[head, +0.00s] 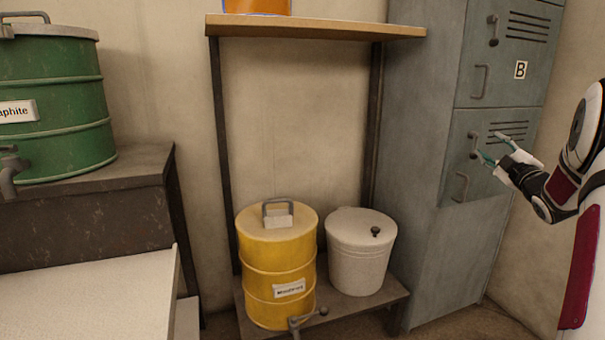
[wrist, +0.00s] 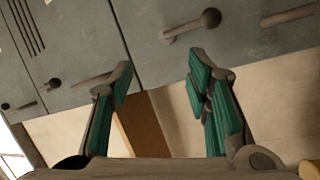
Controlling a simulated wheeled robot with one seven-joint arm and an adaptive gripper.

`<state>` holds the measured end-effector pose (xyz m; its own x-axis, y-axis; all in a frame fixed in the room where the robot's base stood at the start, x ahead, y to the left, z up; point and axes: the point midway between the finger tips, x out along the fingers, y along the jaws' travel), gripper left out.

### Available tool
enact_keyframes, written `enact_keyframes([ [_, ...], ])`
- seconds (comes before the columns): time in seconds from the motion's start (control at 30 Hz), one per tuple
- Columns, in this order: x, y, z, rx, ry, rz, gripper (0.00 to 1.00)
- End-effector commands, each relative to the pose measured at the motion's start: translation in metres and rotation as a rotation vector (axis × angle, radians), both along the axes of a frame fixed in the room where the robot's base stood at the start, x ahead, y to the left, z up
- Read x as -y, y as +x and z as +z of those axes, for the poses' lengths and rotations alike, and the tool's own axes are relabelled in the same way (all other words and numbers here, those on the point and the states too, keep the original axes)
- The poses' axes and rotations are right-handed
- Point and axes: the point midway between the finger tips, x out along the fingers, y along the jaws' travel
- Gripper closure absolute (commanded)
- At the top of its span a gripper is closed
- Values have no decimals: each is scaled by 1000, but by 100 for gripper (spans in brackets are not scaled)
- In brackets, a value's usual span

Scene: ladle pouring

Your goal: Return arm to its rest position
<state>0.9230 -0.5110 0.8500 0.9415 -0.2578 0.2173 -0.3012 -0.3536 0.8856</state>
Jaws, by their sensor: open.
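My gripper (head: 492,148) is at the right of the head view, in front of the grey locker doors. Its two teal-padded fingers are spread apart with nothing between them. In the wrist view the open gripper (wrist: 160,85) faces the locker (wrist: 75,45), whose knobs and handles show beyond the fingertips. My arm comes in from the right edge of the head view. I cannot tell the exact gap between the fingertips and the doors. No ladle shows in either view.
The grey locker (head: 425,150) has a door labelled B. A yellow drum (head: 270,265) with a tap and a white lidded bucket (head: 360,262) stand on a low shelf (head: 350,302). A green drum (head: 60,105) stands on a dark bench at left. A wooden shelf (head: 320,28) is above.

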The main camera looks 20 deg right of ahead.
Motion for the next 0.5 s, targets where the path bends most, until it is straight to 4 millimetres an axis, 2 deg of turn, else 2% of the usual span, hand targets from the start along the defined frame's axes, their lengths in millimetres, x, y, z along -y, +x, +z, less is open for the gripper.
enact_keyframes([
  [0.03,-20,10,16,-32,45,-19,56],
  [0.13,-51,17,29,-109,155,-73,56],
  [0.23,-88,16,37,-184,269,-124,56],
  [0.37,-140,0,39,-285,422,-189,56],
  [0.5,-202,-34,32,-403,587,-252,56],
])
